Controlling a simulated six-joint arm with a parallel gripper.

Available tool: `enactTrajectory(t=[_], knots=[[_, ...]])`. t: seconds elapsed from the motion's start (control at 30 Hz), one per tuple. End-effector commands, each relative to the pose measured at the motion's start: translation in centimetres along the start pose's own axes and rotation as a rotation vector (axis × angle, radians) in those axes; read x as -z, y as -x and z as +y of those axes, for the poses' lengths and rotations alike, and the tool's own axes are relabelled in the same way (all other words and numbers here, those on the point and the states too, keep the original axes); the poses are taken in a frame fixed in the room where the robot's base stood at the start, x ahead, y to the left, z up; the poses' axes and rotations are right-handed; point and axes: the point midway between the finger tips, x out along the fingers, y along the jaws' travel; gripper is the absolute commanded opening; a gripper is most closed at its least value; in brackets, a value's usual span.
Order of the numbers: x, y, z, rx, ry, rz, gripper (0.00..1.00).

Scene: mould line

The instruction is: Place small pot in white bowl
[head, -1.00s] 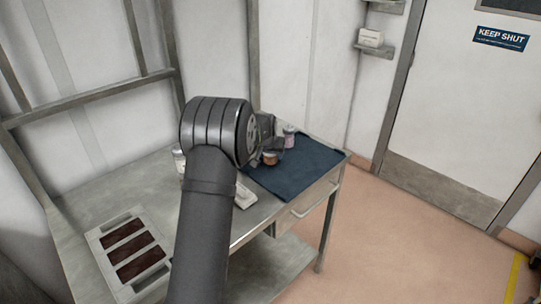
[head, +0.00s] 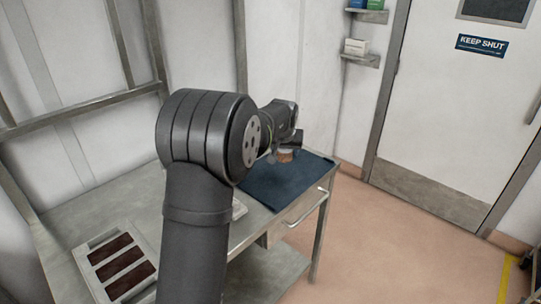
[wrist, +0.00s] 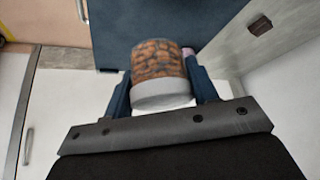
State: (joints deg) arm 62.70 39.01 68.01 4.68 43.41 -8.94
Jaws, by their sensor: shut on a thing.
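The small pot (wrist: 158,62) has a brown, brick-like patterned side and a pale band at the end nearer the wrist camera. My gripper (wrist: 162,88) is shut on it, with one blue finger on each side. In the head view the pot (head: 285,156) shows as a small brown shape at my gripper (head: 283,148), over the dark blue mat (head: 285,188). How far it is above the mat I cannot tell. I cannot make out a white bowl in either view; my arm covers part of the table.
A tray with dark red bars (head: 122,266) lies at the table's left front. A pale object (head: 238,209) is partly hidden behind my arm. A pinkish thing (wrist: 187,52) shows behind the pot. The mat's front part is clear. A wall stands behind the table.

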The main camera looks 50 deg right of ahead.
Motion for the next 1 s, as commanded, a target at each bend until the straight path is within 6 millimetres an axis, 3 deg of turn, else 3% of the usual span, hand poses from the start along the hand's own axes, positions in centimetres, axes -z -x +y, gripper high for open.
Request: enactTrajectory(t=[0.27, 0.47, 0.77, 1.0], knots=[[-0.3, 1.4, 0.6, 0.002, 0.005, 0.001, 0.27], [-2.2, 4.8, -1.1, 0.019, 0.035, 0.004, 0.27], [-8.0, 11.6, -4.4, 0.056, 0.102, 0.004, 0.27], [-13.6, 16.0, -6.6, 0.085, 0.154, 0.004, 0.27]])
